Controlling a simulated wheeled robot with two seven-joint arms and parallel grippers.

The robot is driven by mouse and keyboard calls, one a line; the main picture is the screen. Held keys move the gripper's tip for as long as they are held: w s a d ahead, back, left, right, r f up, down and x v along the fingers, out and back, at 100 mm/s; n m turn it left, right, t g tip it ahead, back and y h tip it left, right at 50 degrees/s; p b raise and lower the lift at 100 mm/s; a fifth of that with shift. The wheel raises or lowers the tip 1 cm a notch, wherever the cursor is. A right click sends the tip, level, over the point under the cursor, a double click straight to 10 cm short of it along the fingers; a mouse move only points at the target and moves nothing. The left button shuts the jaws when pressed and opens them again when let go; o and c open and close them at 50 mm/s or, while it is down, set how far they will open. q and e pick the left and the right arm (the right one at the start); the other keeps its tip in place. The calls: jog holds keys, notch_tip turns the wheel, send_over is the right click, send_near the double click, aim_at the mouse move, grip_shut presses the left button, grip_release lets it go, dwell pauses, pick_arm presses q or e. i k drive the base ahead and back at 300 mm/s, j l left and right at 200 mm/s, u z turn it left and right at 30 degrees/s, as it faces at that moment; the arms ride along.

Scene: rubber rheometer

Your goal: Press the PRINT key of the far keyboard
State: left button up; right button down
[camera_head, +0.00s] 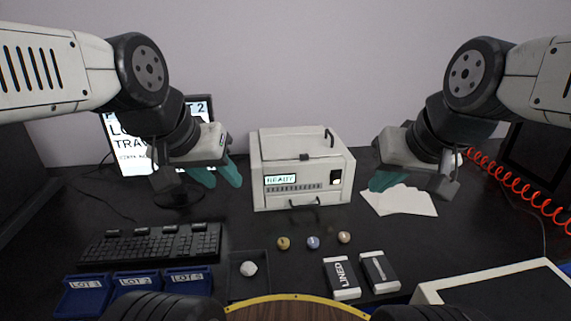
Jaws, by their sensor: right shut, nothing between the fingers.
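The black keyboard (150,244) lies on the table at the left, behind the blue bins. Its key labels are too small to read, so I cannot pick out the PRINT key. My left gripper (222,182) hangs above the table, up and to the right of the keyboard and clear of it. Its two teal fingers are apart and empty. My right gripper (384,184) hangs in the air right of the white machine, far from the keyboard. Its teal fingers are together with nothing between them.
A white machine (300,160) reading READY stands at the back middle. A monitor (125,130) stands behind my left arm. Blue LOT bins (136,286) front the keyboard. A black tray (235,285), several small balls, two boxes (342,277) and papers (402,202) lie rightward.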

aim_at(202, 226)
jog(key=k+j+u, duration=0.1)
jog(key=j+u, duration=0.75)
jog(key=j, duration=0.15)
